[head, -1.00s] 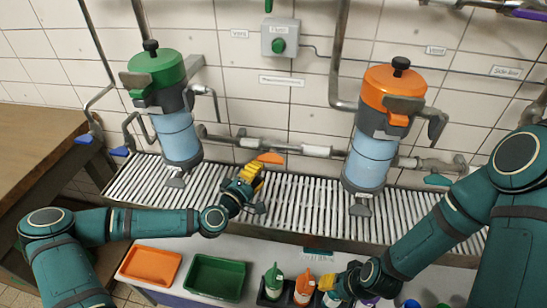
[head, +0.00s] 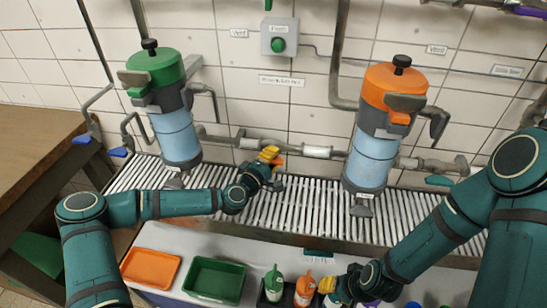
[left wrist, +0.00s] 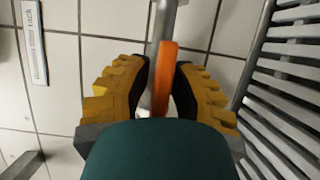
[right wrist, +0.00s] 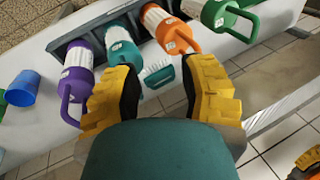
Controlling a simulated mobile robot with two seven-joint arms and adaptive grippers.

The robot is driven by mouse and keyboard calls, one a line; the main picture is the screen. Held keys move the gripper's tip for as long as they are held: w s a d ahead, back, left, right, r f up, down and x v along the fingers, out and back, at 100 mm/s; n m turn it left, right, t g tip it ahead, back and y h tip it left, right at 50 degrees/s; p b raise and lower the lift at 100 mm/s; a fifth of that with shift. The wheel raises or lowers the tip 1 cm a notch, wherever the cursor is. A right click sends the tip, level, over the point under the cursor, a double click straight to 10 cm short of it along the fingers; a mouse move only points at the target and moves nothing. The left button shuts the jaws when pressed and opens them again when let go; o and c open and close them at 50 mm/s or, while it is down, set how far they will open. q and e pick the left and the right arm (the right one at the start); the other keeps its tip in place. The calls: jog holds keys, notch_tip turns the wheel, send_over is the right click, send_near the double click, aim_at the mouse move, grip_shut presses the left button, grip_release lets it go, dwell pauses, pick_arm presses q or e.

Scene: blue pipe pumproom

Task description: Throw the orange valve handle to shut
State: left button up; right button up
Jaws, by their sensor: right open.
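The orange valve handle (head: 280,161) is on the grey pipe behind the rack, partly hidden by my left gripper (head: 272,158) in the head view. In the left wrist view the handle (left wrist: 164,78) shows as a narrow upright strip between the yellow fingers of my left gripper (left wrist: 163,85). The fingers are drawn in on both sides of it; whether both pads press on it I cannot tell. My right gripper (right wrist: 162,85) is open and empty, low at the front beside the bottles.
A green-topped canister (head: 178,125) and an orange-topped canister (head: 375,140) stand left and right of the handle. The slatted rack (head: 300,205) lies below. Orange (head: 150,267) and green (head: 213,280) trays and a bottle holder (right wrist: 100,32) are in front.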

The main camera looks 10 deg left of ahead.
pick_arm(q)
grip_shut()
jog(key=m+p, duration=0.1)
jog(key=m+g+p, duration=0.1)
jog(key=m, duration=0.1)
jog(key=shift+r+y, duration=0.2)
jog(key=shift+y, duration=0.1)
jog(key=shift+m+y+p, duration=0.3)
jog(key=shift+m+p, duration=0.4)
jog(key=shift+p, duration=0.05)
jog(key=shift+f+m+g+y+p, duration=0.15)
jog(key=shift+m+g+y+p, duration=0.4)
jog(key=shift+m, duration=0.55)
jog(key=m+y, duration=0.1)
jog(key=m, duration=0.2)
jog(key=shift+a+f+g+y, duration=0.1)
jog(key=shift+f+g+y, duration=0.15)
jog(key=shift+y, duration=0.1)
jog(key=shift+a+m+y, duration=0.1)
jog(key=shift+m+y, duration=0.7)
jog(key=shift+m, duration=0.4)
jog(key=shift+a+m+y+b, duration=0.1)
jog(key=shift+m+y+b, duration=0.3)
jog(key=shift+m+y, duration=0.3)
jog(key=shift+a+f, duration=0.1)
